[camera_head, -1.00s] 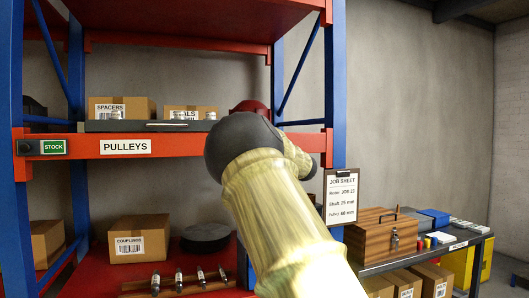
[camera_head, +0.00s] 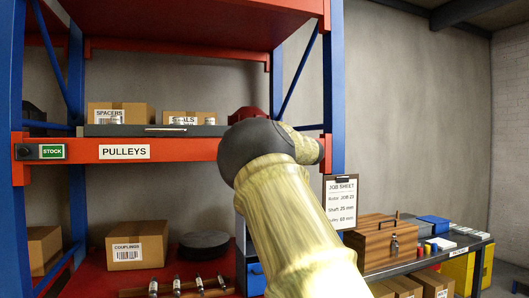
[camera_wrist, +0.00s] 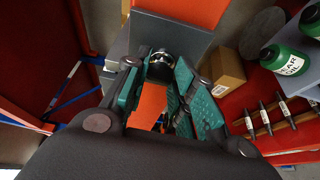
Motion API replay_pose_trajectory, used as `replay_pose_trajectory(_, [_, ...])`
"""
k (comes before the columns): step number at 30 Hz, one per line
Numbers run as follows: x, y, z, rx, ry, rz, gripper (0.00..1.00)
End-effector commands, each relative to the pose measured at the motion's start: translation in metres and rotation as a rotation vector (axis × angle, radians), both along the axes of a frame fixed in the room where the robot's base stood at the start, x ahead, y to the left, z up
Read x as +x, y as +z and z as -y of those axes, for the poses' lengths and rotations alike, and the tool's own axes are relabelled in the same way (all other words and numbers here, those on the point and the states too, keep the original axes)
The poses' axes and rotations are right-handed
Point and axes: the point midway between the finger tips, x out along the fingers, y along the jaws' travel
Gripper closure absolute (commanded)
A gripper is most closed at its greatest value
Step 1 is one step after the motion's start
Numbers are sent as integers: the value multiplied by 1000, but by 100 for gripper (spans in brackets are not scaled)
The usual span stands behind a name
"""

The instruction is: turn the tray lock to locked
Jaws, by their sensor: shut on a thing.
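My gripper (camera_wrist: 160,66) is reaching toward the shelf front, and its teal-padded fingers close on a small dark, shiny rounded piece, which appears to be the tray lock (camera_wrist: 160,58). The piece sits against a grey face, with orange beam beside it. Its lock marking cannot be read. In the head view my own arm hides the gripper and lock. The dark grey tray (camera_head: 105,131) with its bar handle (camera_head: 166,129) rests on the shelf above the PULLEYS label (camera_head: 124,152).
Boxes of spacers (camera_head: 135,110) and seals (camera_head: 205,117) stand behind the tray. A couplings box (camera_head: 138,243) and a dark disc (camera_head: 204,243) are on the lower shelf. A blue upright (camera_head: 336,90) stands right of my arm. Green oil bottles (camera_wrist: 285,60) show in the wrist view.

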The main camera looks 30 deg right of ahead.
Motion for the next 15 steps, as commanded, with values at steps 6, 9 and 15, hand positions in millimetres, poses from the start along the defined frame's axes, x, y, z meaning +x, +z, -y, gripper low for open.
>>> replay_pose_trajectory(6, [0,-2,1,-43,-1,-14,98])
replay_pose_trajectory(9, [0,-2,1,-49,-1,-16,98])
replay_pose_trajectory(15, [0,-2,1,-50,-1,-15,98])
